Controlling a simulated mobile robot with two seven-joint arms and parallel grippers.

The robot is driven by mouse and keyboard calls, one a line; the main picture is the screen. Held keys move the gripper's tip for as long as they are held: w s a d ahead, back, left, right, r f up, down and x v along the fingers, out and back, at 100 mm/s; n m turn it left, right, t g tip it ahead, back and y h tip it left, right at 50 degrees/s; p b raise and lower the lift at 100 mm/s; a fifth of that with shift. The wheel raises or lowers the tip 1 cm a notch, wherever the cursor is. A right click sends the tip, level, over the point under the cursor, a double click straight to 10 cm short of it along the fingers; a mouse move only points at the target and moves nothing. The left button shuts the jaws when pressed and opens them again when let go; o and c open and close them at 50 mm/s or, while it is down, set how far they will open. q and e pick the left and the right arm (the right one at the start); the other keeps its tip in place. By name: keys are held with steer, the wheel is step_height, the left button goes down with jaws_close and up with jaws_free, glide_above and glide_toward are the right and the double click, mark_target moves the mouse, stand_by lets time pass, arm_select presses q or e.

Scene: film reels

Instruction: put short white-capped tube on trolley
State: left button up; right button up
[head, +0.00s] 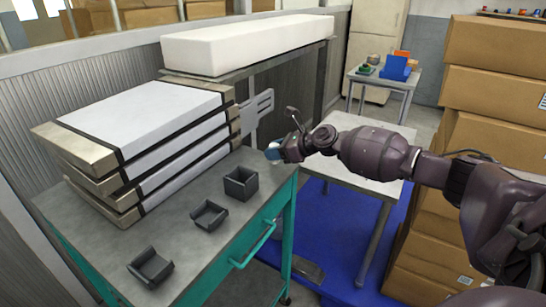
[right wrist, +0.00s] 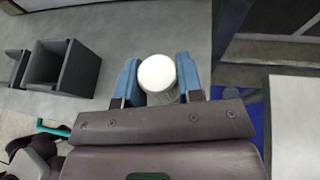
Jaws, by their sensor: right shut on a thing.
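My right gripper (head: 273,152) is at the trolley's far right corner in the head view. In the right wrist view its two blue fingers (right wrist: 158,88) are shut on a tube with a round white cap (right wrist: 157,72), seen nearly end-on. The fingers hide most of the tube's body, and I cannot make it out in the head view. The trolley (head: 205,262) has a grey top and teal frame. Its top (right wrist: 150,25) lies behind the tube in the wrist view; whether the tube touches it I cannot tell. My left gripper is not in view.
Three dark open holders stand on the trolley: a box (head: 241,183), a middle one (head: 209,215) and a front one (head: 151,267). Strapped white-topped packages (head: 150,115) fill its left back. A pale table (head: 362,165) and stacked cartons (head: 490,110) stand to the right.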

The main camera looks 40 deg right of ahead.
steer(key=shift+f, duration=0.75)
steer(key=shift+f, duration=0.15)
steer(key=o, duration=0.9)
